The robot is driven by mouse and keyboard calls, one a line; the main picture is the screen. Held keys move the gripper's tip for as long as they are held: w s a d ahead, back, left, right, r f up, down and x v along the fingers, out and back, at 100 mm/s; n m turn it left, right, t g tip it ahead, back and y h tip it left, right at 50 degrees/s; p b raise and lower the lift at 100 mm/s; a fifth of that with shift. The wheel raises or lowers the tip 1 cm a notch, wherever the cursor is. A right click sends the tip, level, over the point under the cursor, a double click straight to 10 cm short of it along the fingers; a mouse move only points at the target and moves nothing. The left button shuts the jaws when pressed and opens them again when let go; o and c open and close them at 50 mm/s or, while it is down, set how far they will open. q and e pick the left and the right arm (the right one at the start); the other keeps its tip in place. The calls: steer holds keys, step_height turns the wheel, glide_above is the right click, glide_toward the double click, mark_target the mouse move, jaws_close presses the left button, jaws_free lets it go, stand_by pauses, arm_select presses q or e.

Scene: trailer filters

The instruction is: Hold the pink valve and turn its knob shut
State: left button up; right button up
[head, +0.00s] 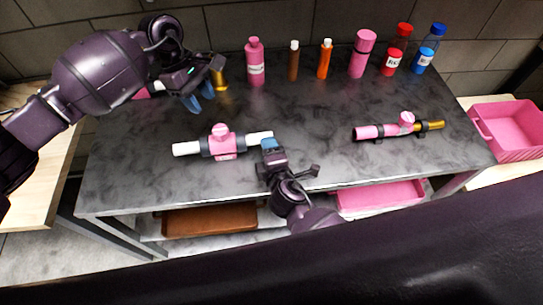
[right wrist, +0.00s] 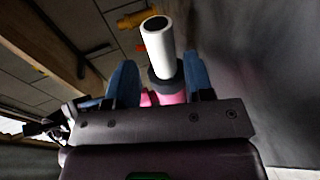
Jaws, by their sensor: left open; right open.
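A pink valve (head: 222,147) with a round pink knob (head: 220,130) on top lies on the dark table, with black collars and white pipe ends. My right gripper (head: 268,144) is open at the right end of its white pipe. In the right wrist view the white pipe (right wrist: 158,45) stands up between the blue fingers (right wrist: 160,82); the pink body behind is partly hidden. I cannot tell whether the fingers touch it. My left gripper (head: 201,98) is open and empty, above the table behind the valve. A second pink valve (head: 384,130) with a gold pipe end lies further right.
Along the back of the dark table (head: 300,110) stand a pink bottle (head: 256,65), brown and orange bottles, a pink canister (head: 361,55), and red and blue jars. A gold item (head: 219,78) stands behind my left gripper. A pink crate (head: 510,128) is at the right.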

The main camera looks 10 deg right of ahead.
mark_target(263, 134)
steer(key=x, duration=0.7)
steer(key=shift+w+f, duration=0.1)
steer(key=shift+w, duration=0.25)
